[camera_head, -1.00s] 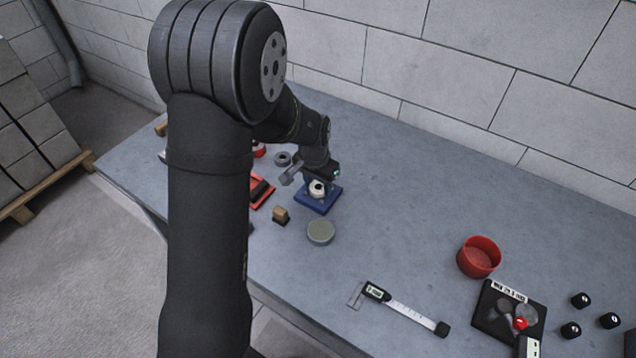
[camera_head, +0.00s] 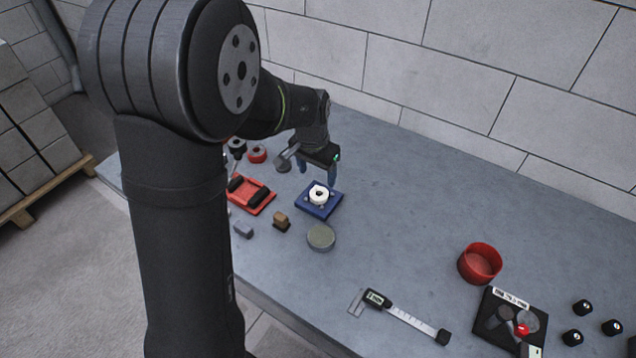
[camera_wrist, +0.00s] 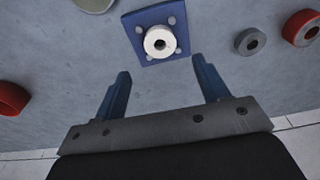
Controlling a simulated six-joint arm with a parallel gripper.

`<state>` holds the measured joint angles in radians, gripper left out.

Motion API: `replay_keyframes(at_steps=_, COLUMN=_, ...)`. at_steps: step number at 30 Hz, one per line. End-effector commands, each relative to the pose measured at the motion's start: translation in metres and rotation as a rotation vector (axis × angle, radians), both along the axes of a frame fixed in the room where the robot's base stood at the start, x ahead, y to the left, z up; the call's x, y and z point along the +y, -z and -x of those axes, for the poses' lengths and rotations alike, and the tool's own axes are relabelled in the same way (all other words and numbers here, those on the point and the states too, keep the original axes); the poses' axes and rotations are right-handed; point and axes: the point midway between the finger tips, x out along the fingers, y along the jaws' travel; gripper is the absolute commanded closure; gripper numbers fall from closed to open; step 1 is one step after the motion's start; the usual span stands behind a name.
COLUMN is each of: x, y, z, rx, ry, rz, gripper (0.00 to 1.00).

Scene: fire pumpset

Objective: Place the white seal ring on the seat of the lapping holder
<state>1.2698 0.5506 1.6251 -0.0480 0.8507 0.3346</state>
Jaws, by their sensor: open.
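The white seal ring (camera_head: 319,193) sits on the blue lapping holder (camera_head: 313,211), near its middle. In the wrist view the ring (camera_wrist: 160,42) lies flat between the grey pegs of the holder's blue plate (camera_wrist: 133,24). Whether it is fully down on the seat cannot be told, as the seat is hidden under it. My gripper (camera_head: 326,178) is above and behind the holder in the head view. In the wrist view its two blue fingers (camera_wrist: 161,84) are spread wide and empty, with the ring beyond the tips and apart from them.
A red tray with black rollers (camera_head: 251,195), a brown block (camera_head: 281,222) and a grey-green disc (camera_head: 321,237) lie near the holder. A grey ring (camera_wrist: 250,41) and a red ring (camera_wrist: 302,28) lie to the side. A red bowl (camera_head: 480,263) and a caliper (camera_head: 405,318) stand further right.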

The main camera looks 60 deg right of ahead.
Motion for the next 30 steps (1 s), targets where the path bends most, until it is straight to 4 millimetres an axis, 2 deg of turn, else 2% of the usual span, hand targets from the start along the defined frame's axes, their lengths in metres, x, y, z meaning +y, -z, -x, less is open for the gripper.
replay_keyframes(at_steps=3, x=0.002, y=-0.021, z=0.000, rx=-0.001, ry=0.000, rz=0.003, gripper=0.32)
replay_keyframes(at_steps=6, x=0.003, y=-0.032, z=0.000, rx=0.000, ry=0.000, rz=0.002, gripper=0.32)
replay_keyframes(at_steps=13, x=0.005, y=-0.040, z=0.000, rx=0.000, ry=0.000, rz=0.000, gripper=0.32)
replay_keyframes(at_steps=23, x=0.004, y=-0.034, z=0.000, rx=0.001, ry=0.000, rz=-0.002, gripper=0.32)
replay_keyframes(at_steps=26, x=0.003, y=-0.024, z=0.000, rx=0.001, ry=0.000, rz=-0.004, gripper=0.32)
replay_keyframes(at_steps=30, x=0.001, y=0.001, z=0.000, rx=0.002, ry=0.000, rz=-0.006, gripper=0.32)
